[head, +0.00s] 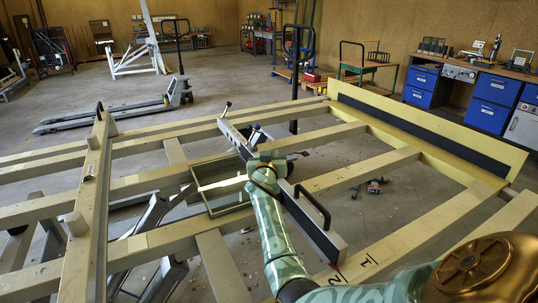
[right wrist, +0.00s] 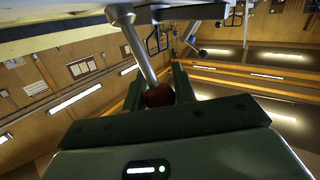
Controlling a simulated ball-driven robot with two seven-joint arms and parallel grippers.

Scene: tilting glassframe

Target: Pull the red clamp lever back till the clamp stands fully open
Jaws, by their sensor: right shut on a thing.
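The clamp lever shows in the right wrist view as a metal rod (right wrist: 137,47) ending in a dark red knob (right wrist: 159,96). My right gripper (right wrist: 160,87) is shut on the knob, with a finger on either side of it. In the head view my green right hand (head: 263,172) is over the long clamp bar (head: 318,233), beside a small glass pane (head: 222,187) in a frame. The red knob is hidden there by the hand. I cannot tell the lever's exact angle. My left gripper is not in view.
Pale beams (head: 380,168) form a wide frame with open gaps. A black handle (head: 312,204) rises from the clamp bar close to my right forearm. A pallet truck (head: 110,117) stands behind on the left. Blue drawer benches (head: 490,100) are at the back right.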

